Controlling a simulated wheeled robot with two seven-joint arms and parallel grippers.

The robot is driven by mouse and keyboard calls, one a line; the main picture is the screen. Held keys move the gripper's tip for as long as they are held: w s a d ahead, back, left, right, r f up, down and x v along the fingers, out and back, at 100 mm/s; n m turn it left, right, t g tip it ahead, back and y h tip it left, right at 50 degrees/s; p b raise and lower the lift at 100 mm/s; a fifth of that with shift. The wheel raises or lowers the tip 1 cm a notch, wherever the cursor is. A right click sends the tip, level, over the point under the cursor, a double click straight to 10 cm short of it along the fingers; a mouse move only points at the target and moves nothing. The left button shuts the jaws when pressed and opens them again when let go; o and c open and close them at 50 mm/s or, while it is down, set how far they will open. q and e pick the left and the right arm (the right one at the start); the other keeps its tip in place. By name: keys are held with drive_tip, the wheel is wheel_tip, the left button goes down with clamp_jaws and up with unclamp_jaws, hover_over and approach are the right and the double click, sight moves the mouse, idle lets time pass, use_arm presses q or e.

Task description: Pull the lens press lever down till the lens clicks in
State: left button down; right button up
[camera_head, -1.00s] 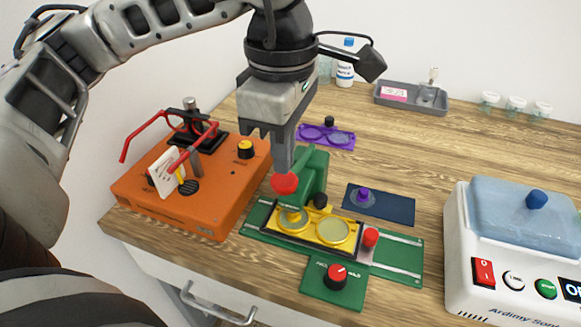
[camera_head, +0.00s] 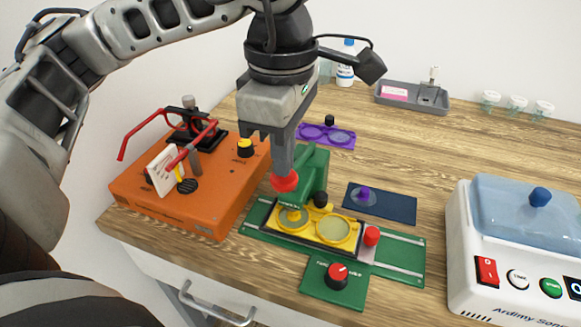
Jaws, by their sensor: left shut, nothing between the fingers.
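The lens press (camera_head: 310,180) is a green device on a green base on the table. Its lever ends in a red knob (camera_head: 285,182). My left gripper (camera_head: 283,168) is shut and empty, pointing down, with its fingertips at the red knob; they appear to touch it from above. A yellow lens frame (camera_head: 339,236) with two round lens places sits in a dark tray under the press. A round lens (camera_head: 333,229) shows in its right place; the left place (camera_head: 292,216) lies under the press head, partly covered. My right gripper is out of view.
An orange box (camera_head: 160,208) with red glasses (camera_head: 200,146) stands at left. A white machine with a blue lid (camera_head: 525,205) stands at right. A blue mat (camera_head: 395,207), purple frame (camera_head: 312,133) and grey tray (camera_head: 425,104) lie behind the press.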

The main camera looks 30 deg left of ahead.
sight(284, 179)
use_arm(q)
drive_tip(key=shift+f+b, duration=0.35)
drive_tip(key=shift+f, duration=0.05)
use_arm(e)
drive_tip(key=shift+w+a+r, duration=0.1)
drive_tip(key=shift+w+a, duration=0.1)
use_arm(q)
drive_tip(key=shift+f+b, duration=1.35)
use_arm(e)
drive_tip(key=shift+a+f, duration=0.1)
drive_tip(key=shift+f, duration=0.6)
use_arm(q)
drive_tip(key=shift+f+b, duration=0.5)
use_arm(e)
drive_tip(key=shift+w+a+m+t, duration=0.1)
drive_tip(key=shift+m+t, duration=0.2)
use_arm(q)
drive_tip(key=shift+r, duration=0.1)
drive_tip(key=shift+r+p, duration=2.9)
drive_tip(key=shift+r, duration=1.3)
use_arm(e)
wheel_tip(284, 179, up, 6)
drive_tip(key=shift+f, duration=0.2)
